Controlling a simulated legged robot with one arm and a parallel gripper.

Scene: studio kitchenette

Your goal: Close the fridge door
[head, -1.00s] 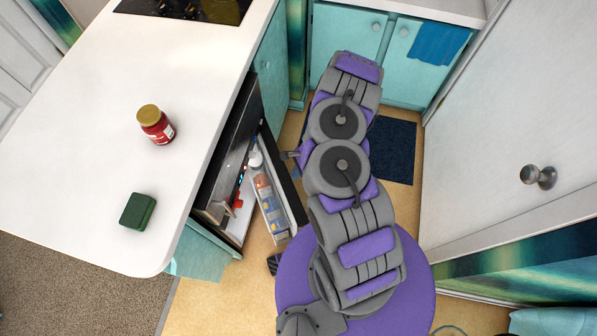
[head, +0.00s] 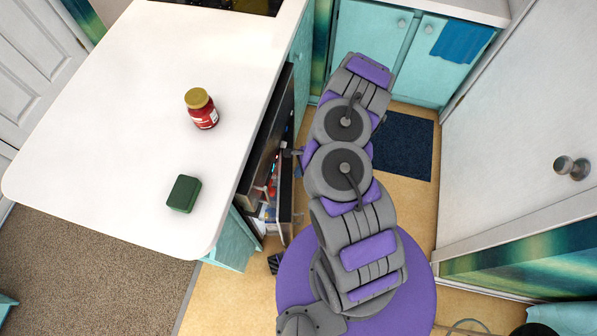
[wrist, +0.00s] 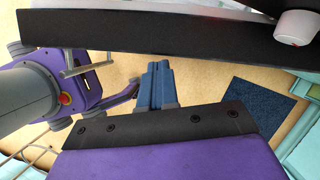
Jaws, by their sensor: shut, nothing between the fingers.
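The fridge (head: 262,135) is built in under the white counter. Its dark door (head: 287,185) stands partly open, with a narrow gap showing bottles and packs on the shelves inside. In the wrist view the door (wrist: 120,32) is a dark band across the top. My gripper (wrist: 157,64) shows there as blue fingers, shut and empty, pointing at the door's outer side. I cannot tell whether the fingertips touch it. In the head view my arm covers most of the gripper, beside the door.
The white counter (head: 120,150) holds a red jar with a gold lid (head: 201,108) and a green sponge (head: 184,194). Turquoise cabinets (head: 365,45) stand at the back. A dark blue mat (head: 403,147) lies on the floor. A white door with a knob (head: 571,168) is on the right.

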